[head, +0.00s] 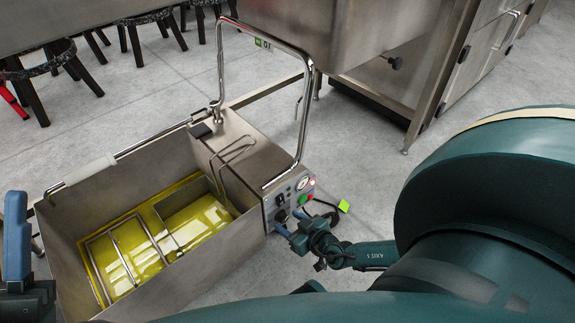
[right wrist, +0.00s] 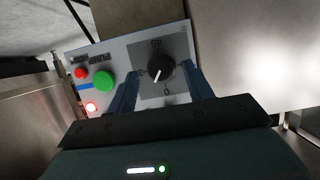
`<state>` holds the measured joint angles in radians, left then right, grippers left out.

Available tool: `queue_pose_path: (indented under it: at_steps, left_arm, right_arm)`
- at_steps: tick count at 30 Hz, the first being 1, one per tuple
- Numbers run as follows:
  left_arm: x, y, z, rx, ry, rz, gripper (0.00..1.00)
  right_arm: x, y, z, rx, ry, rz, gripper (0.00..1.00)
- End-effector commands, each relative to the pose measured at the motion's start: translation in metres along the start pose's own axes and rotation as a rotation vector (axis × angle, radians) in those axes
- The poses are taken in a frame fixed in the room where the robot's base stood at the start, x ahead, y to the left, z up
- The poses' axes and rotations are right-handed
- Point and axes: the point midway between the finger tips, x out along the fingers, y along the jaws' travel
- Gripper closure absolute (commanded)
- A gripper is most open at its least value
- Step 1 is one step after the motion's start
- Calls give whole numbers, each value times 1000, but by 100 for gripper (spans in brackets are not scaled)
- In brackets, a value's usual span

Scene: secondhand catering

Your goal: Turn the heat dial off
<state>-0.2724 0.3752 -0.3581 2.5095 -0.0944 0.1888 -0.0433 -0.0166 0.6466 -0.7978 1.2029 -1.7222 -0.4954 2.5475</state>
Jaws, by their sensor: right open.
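The heat dial (right wrist: 160,73) is a black round knob with a white pointer line, on a grey square plate of the fryer's control panel (right wrist: 110,53). In the right wrist view its pointer slants down and left, and a 0 mark lies below the knob. My right gripper (right wrist: 165,70) is open, with one blue finger on each side of the dial; I cannot tell whether they touch it. In the head view my right gripper (head: 290,221) is at the panel's front and partly covers the dial. My left gripper (head: 17,240) shows only partly at the left edge.
The steel fryer (head: 210,262) holds yellow oil and a wire rack. A tall chrome handle (head: 222,65) rises beside its control box. The panel has green (right wrist: 103,80) and red (right wrist: 81,73) buttons and a lit red lamp (right wrist: 92,107). Stools (head: 45,70) stand back left.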

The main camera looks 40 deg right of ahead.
Motion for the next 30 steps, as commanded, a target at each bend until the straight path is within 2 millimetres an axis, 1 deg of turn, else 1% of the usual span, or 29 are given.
queue_pose_path:
  at_steps: [1,4,14,27,30]
  left_arm:
    - [0,0,-1,14,17,5,56]
    - [2,-2,-5,29,39,10,56]
    - [4,-3,-6,37,50,10,56]
    - [3,-1,-4,29,41,11,56]
    - [3,-1,-4,28,40,11,56]
  right_arm:
    - [6,0,1,0,0,0,49]
    - [13,0,1,-1,0,0,49]
    - [15,0,0,0,-2,0,49]
    - [15,0,0,-1,-1,0,85]
    - [15,0,0,-2,-1,1,85]
